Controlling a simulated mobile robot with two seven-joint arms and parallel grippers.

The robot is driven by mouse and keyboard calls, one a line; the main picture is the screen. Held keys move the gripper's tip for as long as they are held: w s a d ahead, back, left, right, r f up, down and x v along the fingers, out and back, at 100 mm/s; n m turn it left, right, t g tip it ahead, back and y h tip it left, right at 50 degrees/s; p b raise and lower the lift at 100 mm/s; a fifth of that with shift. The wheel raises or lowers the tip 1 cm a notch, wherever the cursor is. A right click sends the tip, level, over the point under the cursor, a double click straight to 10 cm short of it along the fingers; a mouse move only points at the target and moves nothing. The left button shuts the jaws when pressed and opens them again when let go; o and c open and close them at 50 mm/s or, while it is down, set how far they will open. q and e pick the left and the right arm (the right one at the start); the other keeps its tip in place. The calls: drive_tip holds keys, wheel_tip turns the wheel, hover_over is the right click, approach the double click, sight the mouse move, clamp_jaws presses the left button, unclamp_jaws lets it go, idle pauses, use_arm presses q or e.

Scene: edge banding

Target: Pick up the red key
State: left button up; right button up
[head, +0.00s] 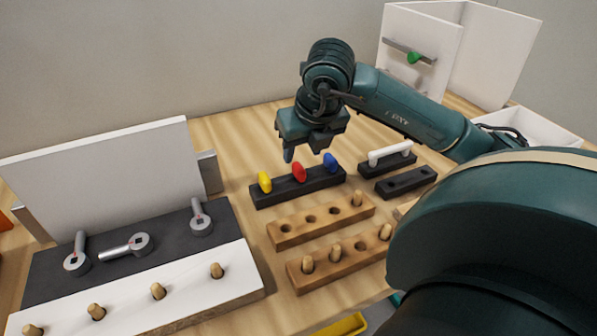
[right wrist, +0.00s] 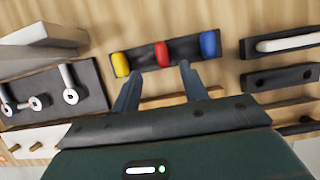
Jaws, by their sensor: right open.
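The red key (head: 299,172) stands upright in a black holder (head: 318,187), between a yellow key (head: 264,182) and a blue key (head: 330,163). In the right wrist view the red key (right wrist: 162,54) shows just beyond the fingertips, roughly midway between them. My right gripper (head: 306,148) is above and behind the holder in the head view, with its fingers pointing down. It is open and empty, and it also shows in the right wrist view (right wrist: 160,72). My left gripper is not in view.
Wooden blocks with pegs (head: 321,220) lie in front of the holder. Black blocks, one with a white handle (head: 389,152), are to the right. A dark board (head: 130,252) with several metal cam parts and a white upright panel (head: 110,178) stand left. A white cabinet (head: 425,40) is behind.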

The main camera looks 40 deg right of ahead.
sight(300, 167)
drive_tip(key=x, duration=0.7)
drive_tip(key=shift+s+d+f+p, duration=0.15)
drive_tip(key=shift+f+p, duration=0.05)
drive_tip(key=shift+p, duration=0.2)
drive_tip(key=shift+c, duration=0.3)
clamp_jaws()
